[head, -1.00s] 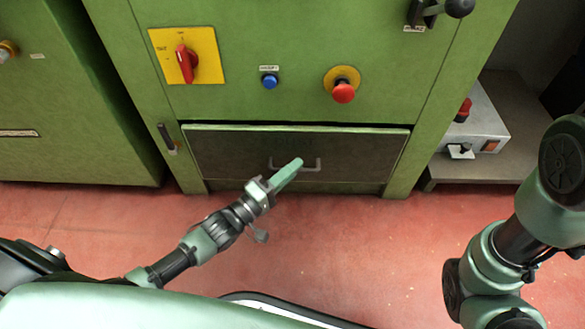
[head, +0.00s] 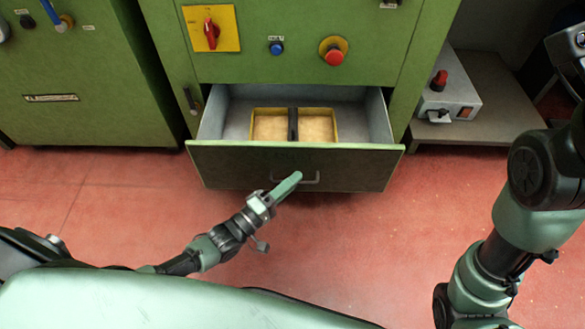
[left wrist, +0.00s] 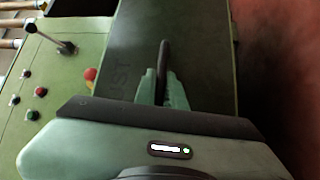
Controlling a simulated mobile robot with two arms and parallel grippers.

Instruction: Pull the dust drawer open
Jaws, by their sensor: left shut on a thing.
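The dust drawer (head: 230,167) is pulled well out of the green machine, with its dark front facing me. Inside it sits a yellow-rimmed tray (head: 335,127) split by a dark bar, with pale tan dust in both halves. My left gripper (head: 293,179) is at the drawer's bar handle (head: 314,181). In the left wrist view my left gripper (left wrist: 163,88) has its two green fingers closed around the dark handle (left wrist: 164,58). The lettering on the drawer front is partly readable there.
Above the drawer are a red rotary switch (head: 211,32), a blue button (head: 276,48) and a red stop button (head: 333,55). A grey box (head: 447,103) stands on a low shelf at the right. The red floor before the drawer is clear.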

